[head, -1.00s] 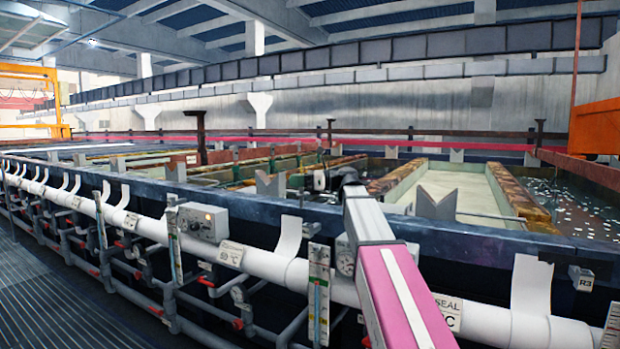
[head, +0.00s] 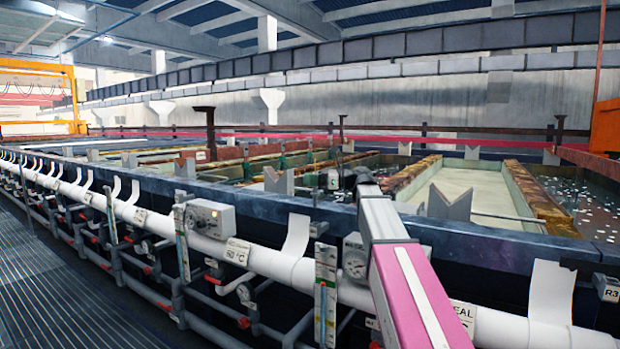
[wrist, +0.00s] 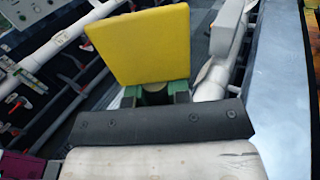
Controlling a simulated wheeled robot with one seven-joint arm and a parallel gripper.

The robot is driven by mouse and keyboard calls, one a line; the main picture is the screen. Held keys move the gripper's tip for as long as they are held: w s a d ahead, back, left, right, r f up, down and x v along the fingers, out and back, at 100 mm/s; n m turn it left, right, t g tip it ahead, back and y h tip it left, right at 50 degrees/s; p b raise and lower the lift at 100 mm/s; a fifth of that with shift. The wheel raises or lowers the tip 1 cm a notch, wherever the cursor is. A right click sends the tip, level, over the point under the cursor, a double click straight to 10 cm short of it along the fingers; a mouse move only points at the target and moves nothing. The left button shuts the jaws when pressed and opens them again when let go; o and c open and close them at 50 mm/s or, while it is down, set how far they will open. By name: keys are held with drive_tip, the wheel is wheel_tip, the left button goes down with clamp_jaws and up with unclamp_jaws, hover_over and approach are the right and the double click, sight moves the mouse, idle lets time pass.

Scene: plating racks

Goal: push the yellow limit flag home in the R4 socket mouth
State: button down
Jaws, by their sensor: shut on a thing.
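The yellow limit flag (wrist: 140,45) is a flat square plate, tilted slightly, in the upper middle of the wrist view. My gripper (wrist: 155,92) shows there as green fingers closed around the dark stem below the plate. I do not make out the flag in the head view, where my arm's far end (head: 335,180) looks small and dark above the tank edge. I do not make out the R4 socket mouth in either view. An R3 tag (head: 607,288) shows at the right edge of the head view.
A long white pipe (head: 270,262) with brackets and gauges runs along the tank front. A control box (head: 208,219) sits on it. Open tanks with V-shaped saddles (head: 449,202) lie behind the dark rim. The grated walkway (head: 70,310) at left is clear.

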drive_tip(key=shift+f, duration=2.3)
drive_tip(key=shift+f, duration=2.15)
drive_tip(key=shift+s+f, duration=0.15)
drive_tip(key=shift+f, duration=0.2)
drive_tip(key=shift+s+f, duration=0.1)
drive_tip(key=shift+f, duration=0.2)
drive_tip(key=shift+s+f, duration=0.15)
drive_tip(key=shift+s, duration=0.2)
drive_tip(key=shift+r, duration=0.2)
drive_tip(key=shift+w+r, duration=0.25)
drive_tip(key=shift+r, duration=0.65)
drive_tip(key=shift+w+r, duration=0.25)
drive_tip(key=shift+r, duration=0.6)
